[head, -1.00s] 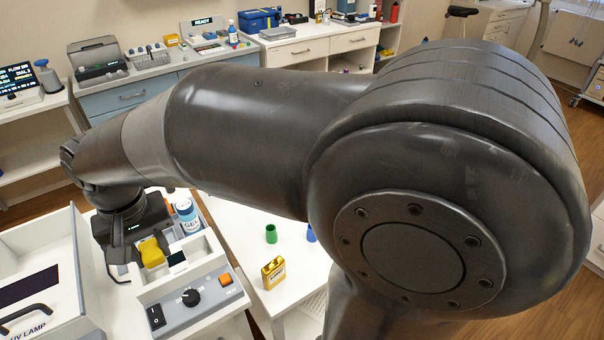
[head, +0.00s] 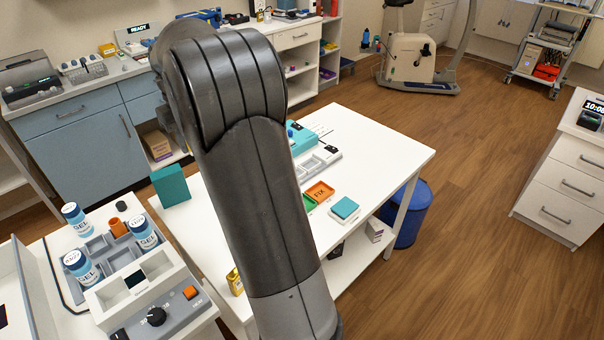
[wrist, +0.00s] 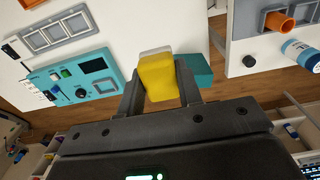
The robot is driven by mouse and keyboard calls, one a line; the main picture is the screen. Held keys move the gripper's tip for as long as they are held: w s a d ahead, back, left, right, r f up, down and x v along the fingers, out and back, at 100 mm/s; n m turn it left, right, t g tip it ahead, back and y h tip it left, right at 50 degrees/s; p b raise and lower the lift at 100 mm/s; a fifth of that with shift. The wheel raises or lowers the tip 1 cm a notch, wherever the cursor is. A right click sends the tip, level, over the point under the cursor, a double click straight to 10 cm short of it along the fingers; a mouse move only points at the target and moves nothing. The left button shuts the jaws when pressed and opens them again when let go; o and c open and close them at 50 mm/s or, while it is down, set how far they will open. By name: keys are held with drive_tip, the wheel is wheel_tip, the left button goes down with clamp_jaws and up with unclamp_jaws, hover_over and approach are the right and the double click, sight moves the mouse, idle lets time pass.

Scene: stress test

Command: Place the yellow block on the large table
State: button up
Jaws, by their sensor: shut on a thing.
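The yellow block (wrist: 158,80) has a pale grey-white end and sits between the two fingers of my gripper (wrist: 160,88) in the wrist view. The fingers are shut on it. The large white table (head: 395,150) stands in the middle of the head view, partly hidden behind my arm. Its white top also shows at the left of the wrist view (wrist: 118,38), below the held block. I cannot tell the exact height of the block above it. My gripper and the block are hidden in the head view.
A teal box (head: 170,186) stands on the table's left part; it shows close beside my right finger in the wrist view (wrist: 198,70). An orange tray (head: 320,191), a teal-topped block (head: 344,209) and a teal device occupy the right part. Bottles stand on the left bench.

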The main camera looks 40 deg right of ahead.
drive_tip(key=d+f, duration=0.2)
drive_tip(key=d, duration=1.7)
wheel_tip(320, 180, down, 13)
drive_tip(key=a, duration=0.1)
drive_tip(key=w+a+f, duration=0.2)
drive_tip(key=w, duration=0.1)
drive_tip(key=w+a+f, duration=0.2)
drive_tip(key=w+a, duration=0.1)
drive_tip(key=w+a+f, duration=0.2)
drive_tip(key=w, duration=0.1)
drive_tip(key=shift+w+a+f, duration=0.2)
drive_tip(key=shift+a, duration=0.05)
drive_tip(key=shift+f, duration=2)
drive_tip(key=o, duration=0.9)
drive_tip(key=shift+f, duration=0.15)
drive_tip(key=shift+o, duration=0.3)
